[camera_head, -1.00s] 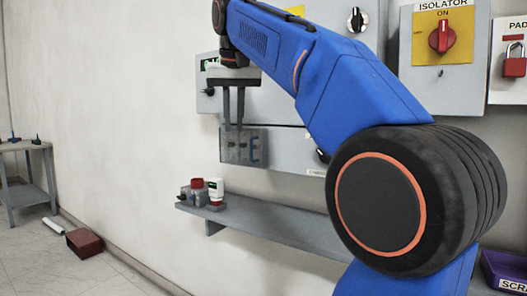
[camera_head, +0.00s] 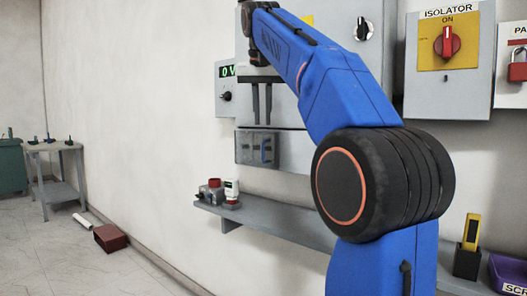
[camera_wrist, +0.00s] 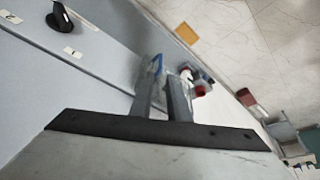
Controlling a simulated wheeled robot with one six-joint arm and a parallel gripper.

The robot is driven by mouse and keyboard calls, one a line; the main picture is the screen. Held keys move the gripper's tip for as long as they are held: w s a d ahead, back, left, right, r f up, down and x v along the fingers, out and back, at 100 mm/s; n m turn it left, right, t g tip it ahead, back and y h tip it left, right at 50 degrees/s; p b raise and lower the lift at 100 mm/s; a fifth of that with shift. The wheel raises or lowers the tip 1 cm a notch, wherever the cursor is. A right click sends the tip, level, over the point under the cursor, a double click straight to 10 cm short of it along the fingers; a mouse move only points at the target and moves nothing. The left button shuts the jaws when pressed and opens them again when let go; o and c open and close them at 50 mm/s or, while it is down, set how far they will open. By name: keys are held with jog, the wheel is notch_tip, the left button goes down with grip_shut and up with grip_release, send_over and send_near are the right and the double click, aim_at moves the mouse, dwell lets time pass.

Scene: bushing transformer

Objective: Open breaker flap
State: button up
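The breaker flap (camera_head: 245,149) is a smoky see-through cover on the lower left of the grey wall panel. Blue and dark breaker parts show through it, and it appears shut. My gripper (camera_head: 262,122) points down, with its fingertips just above the flap's top edge in the head view; I cannot tell whether they touch it. In the wrist view my gripper (camera_wrist: 163,85) has two fingers apart with a gap and nothing held between them. A bluish part (camera_wrist: 155,64), perhaps the breaker behind the flap, shows beyond the fingers and is partly hidden by them.
The isolator (camera_head: 447,45) is at right. Open floor lies left, with a dark red box (camera_head: 111,237).

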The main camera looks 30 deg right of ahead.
aim_at(263, 146)
jog(key=x, duration=1.2)
jog(key=shift+a, duration=0.1)
jog(key=shift+c, duration=0.5)
grip_shut()
